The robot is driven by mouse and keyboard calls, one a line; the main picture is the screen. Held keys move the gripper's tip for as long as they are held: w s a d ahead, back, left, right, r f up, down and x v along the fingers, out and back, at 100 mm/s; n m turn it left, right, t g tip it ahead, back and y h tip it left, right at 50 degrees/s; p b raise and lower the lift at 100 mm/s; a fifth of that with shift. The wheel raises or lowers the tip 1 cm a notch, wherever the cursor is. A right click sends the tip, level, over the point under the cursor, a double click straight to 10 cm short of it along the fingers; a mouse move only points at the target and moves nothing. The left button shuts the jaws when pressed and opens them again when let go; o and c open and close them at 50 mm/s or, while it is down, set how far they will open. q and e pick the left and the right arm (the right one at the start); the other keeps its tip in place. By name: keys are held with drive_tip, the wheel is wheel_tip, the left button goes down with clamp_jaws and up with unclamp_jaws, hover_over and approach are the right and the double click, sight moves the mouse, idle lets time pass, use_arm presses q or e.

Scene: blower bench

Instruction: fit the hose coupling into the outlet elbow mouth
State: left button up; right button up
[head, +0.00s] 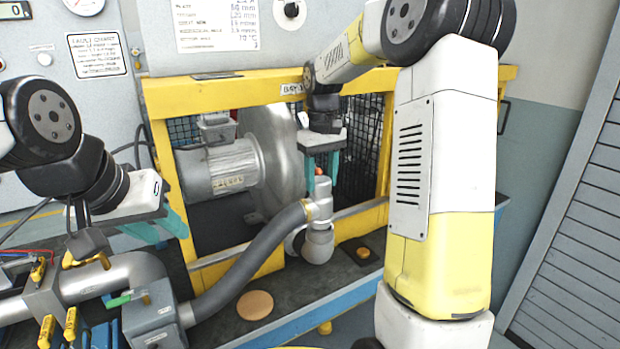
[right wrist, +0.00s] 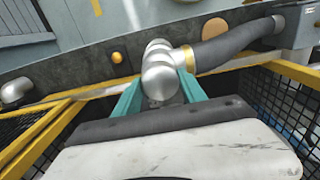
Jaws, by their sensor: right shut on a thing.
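The hose coupling (head: 322,205) is a silver bent piece on the end of the grey hose (head: 248,252), behind a brass-coloured band. My right gripper (head: 320,180) comes from above with teal fingers and is shut on the coupling's upper end. The right wrist view shows the rounded silver coupling (right wrist: 160,82) between the fingertips (right wrist: 160,88). The silver outlet elbow (head: 318,248) is directly below the coupling and looks in line with it. Its mouth is hidden, so I cannot tell how deep the coupling sits. My left gripper (head: 157,228) is at the left, fingers apart and empty.
The blower (head: 225,168) stands behind a yellow frame (head: 215,95) with black mesh. The hose runs left to a grey box (head: 152,318) beside a silver pipe and yellow clamps. A tan round disc (head: 254,305) lies on the dark bench, with bare surface around it.

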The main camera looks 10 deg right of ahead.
sight(321, 189)
drive_tip(key=shift+f, duration=1.55)
idle(0.6)
drive_tip(key=o, duration=1.5)
drive_tip(key=shift+r, duration=0.1)
wheel_tip(321, 189, up, 7)
drive_tip(key=shift+r, duration=0.3)
